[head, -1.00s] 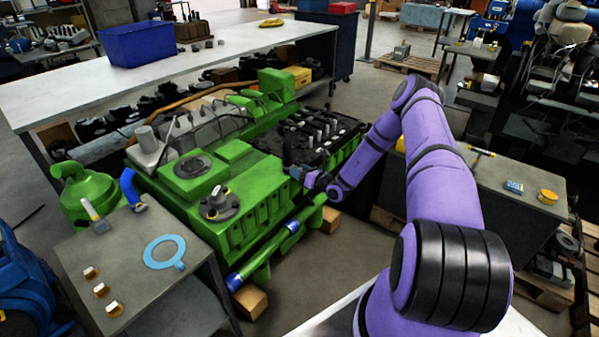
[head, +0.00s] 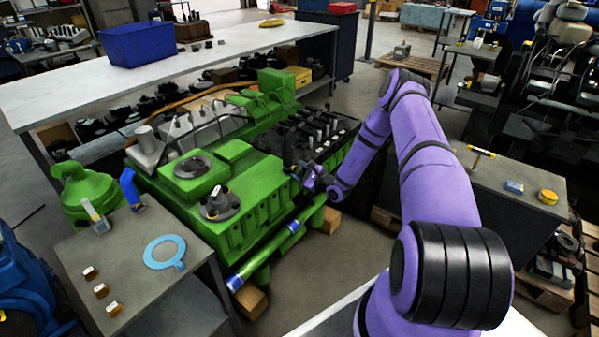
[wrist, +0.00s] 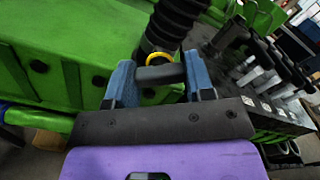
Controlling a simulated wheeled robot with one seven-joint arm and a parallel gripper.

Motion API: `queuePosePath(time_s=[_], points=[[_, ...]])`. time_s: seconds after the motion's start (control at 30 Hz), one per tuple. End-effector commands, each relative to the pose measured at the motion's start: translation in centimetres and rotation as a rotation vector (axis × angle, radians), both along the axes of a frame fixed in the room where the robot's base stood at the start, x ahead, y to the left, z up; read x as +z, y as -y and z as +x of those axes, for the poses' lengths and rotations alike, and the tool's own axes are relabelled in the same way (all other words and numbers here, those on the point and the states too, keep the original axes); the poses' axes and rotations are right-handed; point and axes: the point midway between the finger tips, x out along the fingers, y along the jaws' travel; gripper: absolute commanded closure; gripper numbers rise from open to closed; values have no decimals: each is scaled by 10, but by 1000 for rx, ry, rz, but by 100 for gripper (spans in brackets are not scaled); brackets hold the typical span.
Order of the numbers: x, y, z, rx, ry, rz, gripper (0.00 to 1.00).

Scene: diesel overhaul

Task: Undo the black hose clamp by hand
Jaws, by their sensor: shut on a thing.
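The black hose clamp (wrist: 160,74) shows in the wrist view as a short dark bar between the two blue fingers of my gripper (wrist: 158,84). The fingers are shut on it. Just beyond it is a yellow ring (wrist: 160,58) at the lower end of a black ribbed hose (wrist: 177,20). The hose rises to the top of the view. In the head view my gripper (head: 309,180) is at the near right side of the green engine (head: 235,205). The clamp is too small to make out there.
Black engine parts with upright cylinders (wrist: 262,62) stand close on the right in the wrist view. A grey table (head: 130,285) with a blue ring gasket (head: 165,252) stands at the front left. A workbench (head: 520,195) is on the right.

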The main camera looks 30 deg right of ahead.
Motion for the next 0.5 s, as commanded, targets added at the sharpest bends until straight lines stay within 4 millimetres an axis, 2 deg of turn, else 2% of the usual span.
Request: queuePosePath(time_s=[0.5], points=[[2,-1,3,1,173,-463,75]])
